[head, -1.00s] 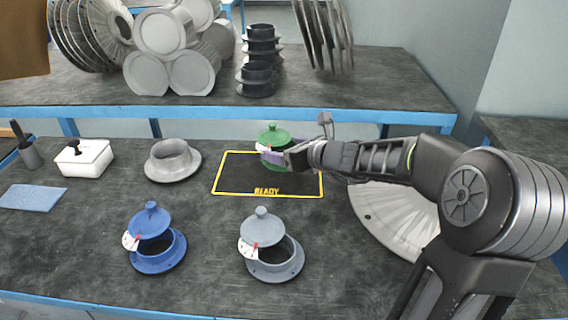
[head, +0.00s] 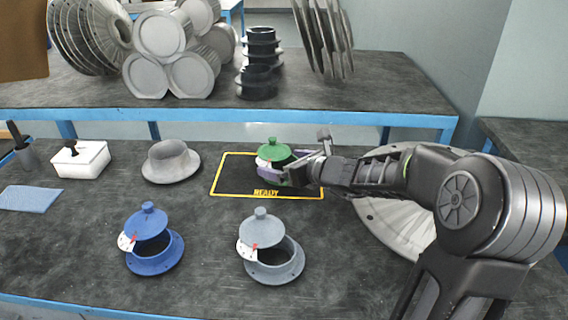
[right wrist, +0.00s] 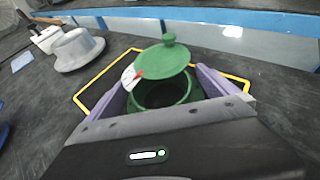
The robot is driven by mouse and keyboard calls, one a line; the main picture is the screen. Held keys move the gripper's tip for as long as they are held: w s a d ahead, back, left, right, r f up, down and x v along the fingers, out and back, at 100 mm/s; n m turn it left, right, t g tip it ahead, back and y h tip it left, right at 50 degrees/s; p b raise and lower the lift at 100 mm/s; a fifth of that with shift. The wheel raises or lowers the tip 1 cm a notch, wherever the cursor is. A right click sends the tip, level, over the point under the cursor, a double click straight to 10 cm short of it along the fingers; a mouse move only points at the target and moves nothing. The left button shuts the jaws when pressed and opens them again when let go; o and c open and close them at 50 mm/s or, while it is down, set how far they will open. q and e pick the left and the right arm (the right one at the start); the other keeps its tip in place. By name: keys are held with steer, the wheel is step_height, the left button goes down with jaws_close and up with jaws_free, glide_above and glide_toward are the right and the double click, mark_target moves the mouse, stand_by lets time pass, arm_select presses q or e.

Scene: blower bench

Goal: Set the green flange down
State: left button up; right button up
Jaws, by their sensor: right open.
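The green flange (head: 272,152) stands upright inside the yellow-outlined READY area (head: 232,191) on the bench, with its green lid tilted over the opening and a white tag at its left side. It also shows in the right wrist view (right wrist: 162,75), between the fingers. My right gripper (head: 285,170) is open, its purple-lined fingers on either side of the flange. The wrist view shows a finger on each side; whether they touch the flange I cannot tell. The flange's near lower part is partly hidden by the gripper. My left gripper is not in view.
A blue flange (head: 154,252) and a grey flange (head: 278,262) with tilted lids stand in front. A pale grey flange (head: 170,165), a white box (head: 82,160) and a blue pad (head: 30,198) lie left. A large ribbed disc (head: 400,225) lies under my right arm.

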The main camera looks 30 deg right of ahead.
steer(key=shift+r, duration=0.15)
steer(key=shift+s+r, duration=0.1)
steer(key=p+v, duration=0.3)
steer(key=v, duration=0.8)
steer(key=shift+s, duration=0.4)
